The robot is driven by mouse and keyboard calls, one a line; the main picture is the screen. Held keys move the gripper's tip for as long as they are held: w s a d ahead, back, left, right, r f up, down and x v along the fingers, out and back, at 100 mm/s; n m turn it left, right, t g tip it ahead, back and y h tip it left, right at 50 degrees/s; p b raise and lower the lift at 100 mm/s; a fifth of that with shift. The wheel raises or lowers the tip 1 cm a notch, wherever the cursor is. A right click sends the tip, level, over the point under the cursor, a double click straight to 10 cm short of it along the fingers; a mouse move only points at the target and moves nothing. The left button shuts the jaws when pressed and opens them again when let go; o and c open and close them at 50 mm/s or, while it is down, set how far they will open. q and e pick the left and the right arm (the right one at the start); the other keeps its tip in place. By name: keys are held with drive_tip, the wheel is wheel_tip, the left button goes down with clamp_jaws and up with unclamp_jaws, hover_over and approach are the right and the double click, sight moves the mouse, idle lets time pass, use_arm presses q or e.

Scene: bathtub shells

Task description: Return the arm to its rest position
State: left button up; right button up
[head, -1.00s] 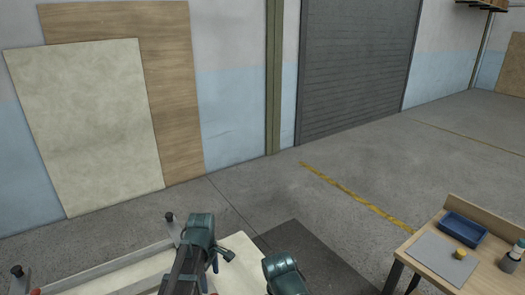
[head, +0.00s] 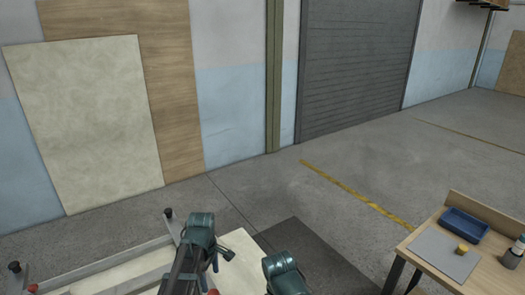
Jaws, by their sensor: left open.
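My left arm rises from the bottom of the head view to a teal joint. My left gripper (head: 219,260) shows only in small part beside that joint, over a pale panel (head: 242,274). It is open, and I see nothing held in it. Its fingertips are mostly hidden by the arm. A teal joint of my right arm shows at the bottom centre; my right gripper is not in view.
A wooden workbench (head: 401,248) at the lower right bears a blue tray (head: 465,226), a grey mat (head: 443,254), a small yellow object (head: 462,249) and a bottle (head: 515,252). Boards (head: 88,125) lean on the wall. The floor (head: 300,195) between is clear.

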sight(213, 294)
use_arm(q)
wheel_tip(213, 294, down, 8)
drive_tip(key=b, duration=0.7)
drive_tip(key=shift+r+n+p, duration=0.3)
drive_tip(key=shift+r+n, duration=0.05)
drive_tip(key=shift+n, duration=0.25)
drive_tip(key=n, duration=0.9)
drive_tip(key=m, duration=0.8)
drive_tip(key=shift+m, duration=0.3)
